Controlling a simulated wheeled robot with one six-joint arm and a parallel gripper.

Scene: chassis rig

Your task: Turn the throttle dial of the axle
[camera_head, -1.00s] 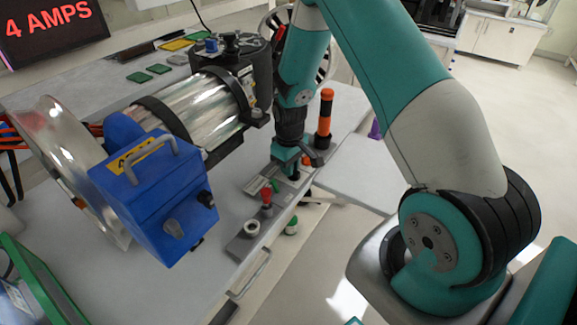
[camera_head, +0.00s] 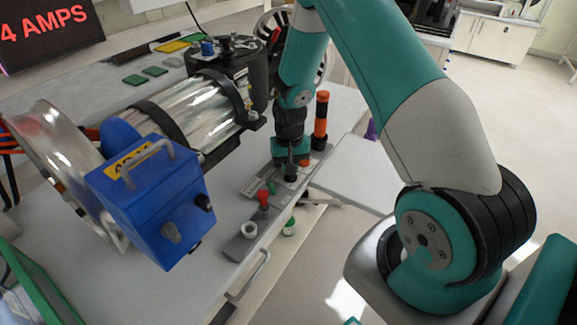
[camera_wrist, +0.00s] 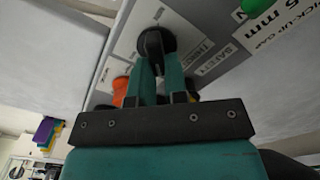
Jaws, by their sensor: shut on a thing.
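The axle rig has a blue box (camera_head: 152,195) with a grey knob (camera_head: 171,232) and a black knob (camera_head: 203,202) on its near face. In the wrist view my gripper (camera_wrist: 156,62) is shut on a black round-topped piece (camera_wrist: 155,40) at the strip. The fingers hide part of this piece.
An orange and black post (camera_head: 320,118) stands close right of my gripper. A red-topped piece (camera_head: 263,198) and a white ring (camera_head: 249,229) are on the strip (camera_head: 240,245). The silver motor cylinder (camera_head: 200,112) lies left. A green-framed screen (camera_head: 35,285) is at lower left.

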